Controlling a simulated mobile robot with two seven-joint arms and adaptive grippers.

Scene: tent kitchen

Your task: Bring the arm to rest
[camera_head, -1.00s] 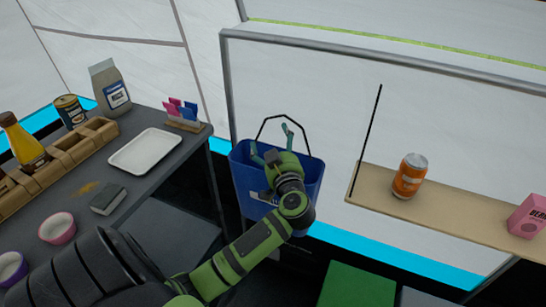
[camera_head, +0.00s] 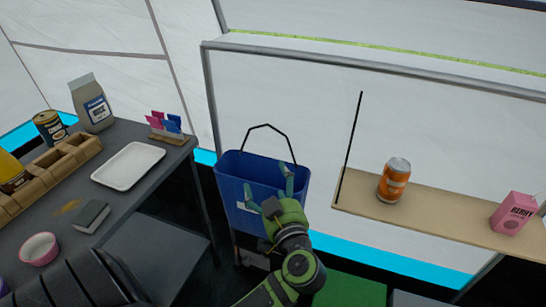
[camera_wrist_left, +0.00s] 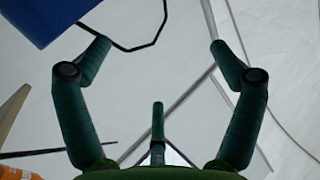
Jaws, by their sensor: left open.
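My left gripper (camera_head: 268,185) is in front of the blue bucket (camera_head: 235,200) in the head view, its fingers spread and overlapping the bucket's front in the picture. In the left wrist view the gripper (camera_wrist_left: 157,60) shows its fingers wide apart with nothing between them. A corner of the blue bucket (camera_wrist_left: 45,15) and its black handle appear at the top left there. I cannot tell whether the gripper touches the bucket. My right gripper is not in view.
A shelf (camera_head: 440,212) at the right bears an orange can (camera_head: 394,180) and a pink berry carton (camera_head: 514,213). A dark table (camera_head: 140,190) at the left holds a white tray (camera_head: 128,165), a wooden organizer (camera_head: 55,170), a bag (camera_head: 92,103) and a pink bowl (camera_head: 39,249).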

